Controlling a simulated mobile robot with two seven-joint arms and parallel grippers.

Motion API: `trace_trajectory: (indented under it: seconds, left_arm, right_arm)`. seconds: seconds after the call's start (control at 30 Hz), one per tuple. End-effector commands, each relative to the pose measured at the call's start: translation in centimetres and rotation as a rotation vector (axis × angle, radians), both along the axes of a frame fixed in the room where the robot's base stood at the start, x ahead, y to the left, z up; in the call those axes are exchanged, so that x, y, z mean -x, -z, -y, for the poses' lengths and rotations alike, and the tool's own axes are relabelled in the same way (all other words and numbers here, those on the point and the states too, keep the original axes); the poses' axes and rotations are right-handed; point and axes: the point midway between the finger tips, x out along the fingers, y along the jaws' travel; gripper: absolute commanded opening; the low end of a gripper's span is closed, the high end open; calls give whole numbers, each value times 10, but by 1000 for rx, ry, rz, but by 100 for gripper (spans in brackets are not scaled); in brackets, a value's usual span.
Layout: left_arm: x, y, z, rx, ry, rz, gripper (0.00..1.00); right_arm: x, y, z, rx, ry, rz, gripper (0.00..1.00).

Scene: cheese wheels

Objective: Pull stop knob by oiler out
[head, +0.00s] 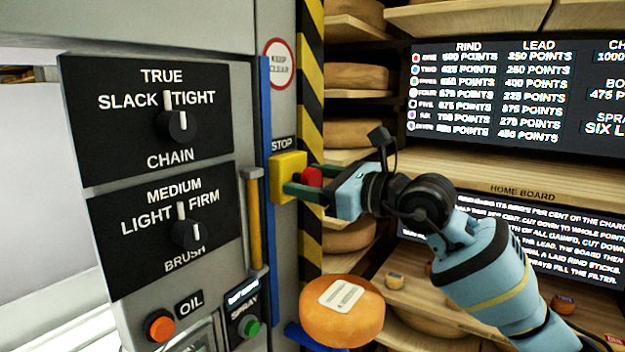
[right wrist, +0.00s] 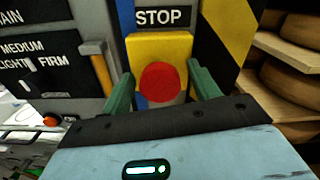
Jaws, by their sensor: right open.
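The red stop knob (head: 312,177) sits on a yellow box (head: 289,165) under a STOP label on the machine's front edge. In the right wrist view the round red knob (right wrist: 160,82) stands out from the yellow plate (right wrist: 147,48). My right gripper (head: 305,190) is open, with its green fingers on either side of the knob. In the right wrist view the fingers (right wrist: 160,85) flank the knob, with a visible gap on each side. My left gripper is not in view.
An orange cheese wheel (head: 342,325) with a label lies below the gripper. An orange OIL button (head: 159,326) and green SPRAY button (head: 249,327) are lower left. Shelves (head: 455,15) with cheese wheels stand behind.

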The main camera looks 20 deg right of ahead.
Motion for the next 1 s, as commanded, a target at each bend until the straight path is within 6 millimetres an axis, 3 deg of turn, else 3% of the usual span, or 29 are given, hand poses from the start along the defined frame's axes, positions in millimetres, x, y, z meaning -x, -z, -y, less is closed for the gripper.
trace_trajectory:
  seconds: [0.1,0.57,1.0]
  left_arm:
    - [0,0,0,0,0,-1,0]
    - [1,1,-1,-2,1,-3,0]
    - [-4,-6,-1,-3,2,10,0]
  right_arm:
    - [0,0,0,0,0,0,58]
    - [0,0,0,0,0,0,0]
    - [15,1,11,1,-1,-1,0]
